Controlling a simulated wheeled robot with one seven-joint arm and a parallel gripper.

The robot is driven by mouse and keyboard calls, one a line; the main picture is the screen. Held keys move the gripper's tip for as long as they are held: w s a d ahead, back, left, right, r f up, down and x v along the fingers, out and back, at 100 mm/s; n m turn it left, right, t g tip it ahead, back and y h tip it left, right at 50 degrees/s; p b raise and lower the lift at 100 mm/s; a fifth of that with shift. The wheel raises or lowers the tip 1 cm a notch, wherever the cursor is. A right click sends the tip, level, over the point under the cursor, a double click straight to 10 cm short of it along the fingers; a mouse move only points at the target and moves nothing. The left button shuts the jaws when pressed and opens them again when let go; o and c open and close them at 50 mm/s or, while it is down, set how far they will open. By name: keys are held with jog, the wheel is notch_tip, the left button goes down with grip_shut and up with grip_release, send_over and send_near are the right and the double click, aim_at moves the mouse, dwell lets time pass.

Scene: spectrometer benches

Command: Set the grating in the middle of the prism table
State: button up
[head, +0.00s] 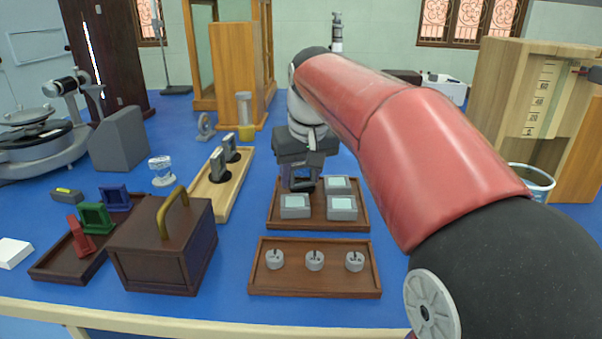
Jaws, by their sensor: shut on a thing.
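My gripper (302,180) points down over the back left of a brown wooden tray (360,218) in the head view. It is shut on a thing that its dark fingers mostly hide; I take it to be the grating. I cannot tell whether that thing touches the tray. Several grey square blocks with pale glassy tops stand in this tray, one at the front left (295,206). The spectrometer (45,145) stands at the far left. A small round plate, probably the prism table (27,116), sits on top of it, with nothing visible on it.
A dark lidded box with a brass handle (165,245) and a tray of coloured holders (60,262) stand front left. A tray of small weights (315,285) is in front.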

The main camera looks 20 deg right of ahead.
jog(key=shift+f, duration=0.2)
jog(key=o, duration=0.8)
